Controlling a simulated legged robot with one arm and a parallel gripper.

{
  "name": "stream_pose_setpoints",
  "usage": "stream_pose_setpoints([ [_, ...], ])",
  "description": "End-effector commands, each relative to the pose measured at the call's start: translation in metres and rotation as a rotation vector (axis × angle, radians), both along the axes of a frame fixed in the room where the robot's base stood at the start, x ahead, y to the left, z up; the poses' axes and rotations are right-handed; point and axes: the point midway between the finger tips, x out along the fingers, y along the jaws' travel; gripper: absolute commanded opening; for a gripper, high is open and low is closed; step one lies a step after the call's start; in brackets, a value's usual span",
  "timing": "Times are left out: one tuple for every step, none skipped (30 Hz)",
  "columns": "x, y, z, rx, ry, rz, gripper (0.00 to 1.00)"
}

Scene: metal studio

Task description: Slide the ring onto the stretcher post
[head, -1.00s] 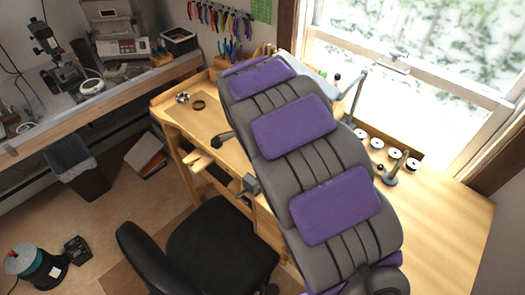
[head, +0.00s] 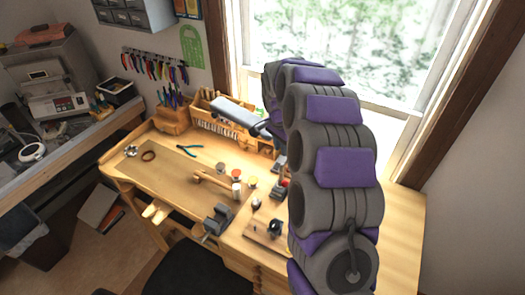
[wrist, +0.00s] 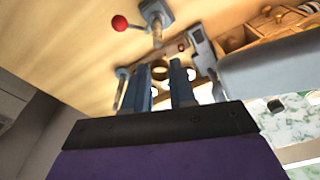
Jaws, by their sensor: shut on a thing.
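My gripper (wrist: 166,75) shows in the wrist view as two blue-grey fingers with a narrow gap. It is shut on a small gold-brown ring (wrist: 160,72), which shows at the fingertips. Beyond the fingers, a grey upright fitting (wrist: 156,14) with a red-ball lever (wrist: 120,23) stands over the wood; it may be part of the stretcher. I cannot tell which upright is the post. The ring looks apart from this fitting. In the head view my arm hides the gripper and the held ring.
The wooden bench (head: 400,225) has small jars (head: 237,189), a grey vise (head: 217,219) and blue-handled pliers (head: 190,151). A wooden tool rack (head: 232,125) and a grey-blue fixture (head: 236,110) stand at the back. A dark band (head: 149,155) lies at left. The bench's right end looks clear.

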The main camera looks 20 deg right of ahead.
Motion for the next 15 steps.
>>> stream_pose_setpoints([
  [0.000, -0.004, 0.001, 0.000, 0.000, -0.002, 0.00],
  [0.000, -0.005, 0.001, 0.000, 0.001, -0.003, 0.00],
  [0.000, -0.006, 0.000, 0.000, 0.001, -0.003, 0.00],
  [0.000, -0.006, 0.000, 0.000, 0.001, -0.003, 0.00],
  [0.000, -0.006, -0.001, -0.001, 0.002, -0.003, 0.00],
  [0.000, -0.006, -0.003, -0.001, 0.002, -0.003, 0.00],
  [0.000, -0.006, -0.004, -0.001, 0.002, -0.003, 0.00],
  [0.000, -0.006, -0.005, -0.001, 0.002, -0.003, 0.00],
  [0.000, -0.006, -0.008, -0.001, 0.002, -0.003, 0.00],
  [0.000, -0.006, -0.009, -0.001, 0.002, -0.003, 0.00],
  [0.000, -0.006, -0.011, 0.000, 0.003, -0.003, 0.00],
  [0.000, -0.006, -0.014, 0.000, 0.003, -0.003, 0.00],
  [0.000, -0.006, -0.016, -0.001, 0.002, -0.003, 0.00],
  [0.000, -0.006, -0.018, -0.001, 0.002, -0.003, 0.00],
  [0.000, -0.006, -0.022, -0.001, 0.002, -0.003, 0.00],
])
